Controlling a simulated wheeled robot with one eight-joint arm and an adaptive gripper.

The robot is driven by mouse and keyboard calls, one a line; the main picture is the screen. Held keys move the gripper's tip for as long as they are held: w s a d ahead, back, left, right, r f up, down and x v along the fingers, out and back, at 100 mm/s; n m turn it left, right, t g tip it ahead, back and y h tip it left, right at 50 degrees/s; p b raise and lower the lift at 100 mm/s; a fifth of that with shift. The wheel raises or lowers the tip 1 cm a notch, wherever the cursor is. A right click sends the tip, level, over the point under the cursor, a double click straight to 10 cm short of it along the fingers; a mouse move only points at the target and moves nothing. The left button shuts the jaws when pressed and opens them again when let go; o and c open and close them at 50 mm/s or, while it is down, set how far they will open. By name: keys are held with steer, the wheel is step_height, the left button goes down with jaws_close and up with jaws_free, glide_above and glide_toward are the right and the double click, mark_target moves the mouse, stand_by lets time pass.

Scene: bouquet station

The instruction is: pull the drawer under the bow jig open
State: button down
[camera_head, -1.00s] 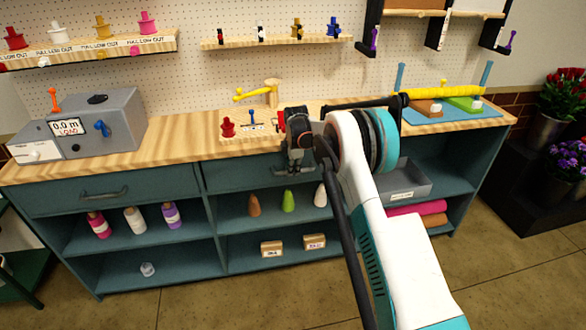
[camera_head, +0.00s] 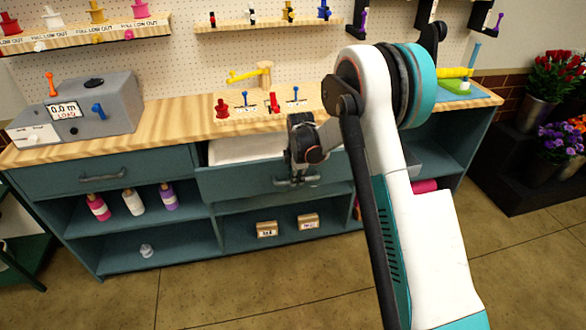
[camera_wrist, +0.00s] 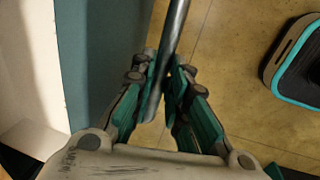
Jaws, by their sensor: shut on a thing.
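The bow jig (camera_head: 265,112) is a wooden board with red and blue pegs on the counter. The drawer (camera_head: 238,182) under it is teal and stands partly open, its pale inside (camera_head: 240,150) showing at the back left. My gripper (camera_head: 296,180) is at the front of this drawer, shut on its grey bar handle. In the wrist view the handle (camera_wrist: 172,50) runs between the two teal finger pads of my gripper (camera_wrist: 167,95). The drawer front shows beside it as a teal band. My arm hides the drawer's right part in the head view.
A second, closed drawer (camera_head: 100,177) is at the left. A grey machine (camera_head: 95,105) stands on the counter. Flower buckets (camera_head: 535,110) are at the right. The floor in front is clear.

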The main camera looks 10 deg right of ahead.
steer(key=shift+s, duration=1)
steer(key=c, duration=1.6)
jaws_free()
steer(key=shift+o, duration=0.2)
steer(key=shift+r, duration=0.1)
step_height(320, 180, up, 12)
steer(key=s, duration=0.2)
steer(key=shift+f, duration=0.2)
steer(key=shift+s, duration=0.15)
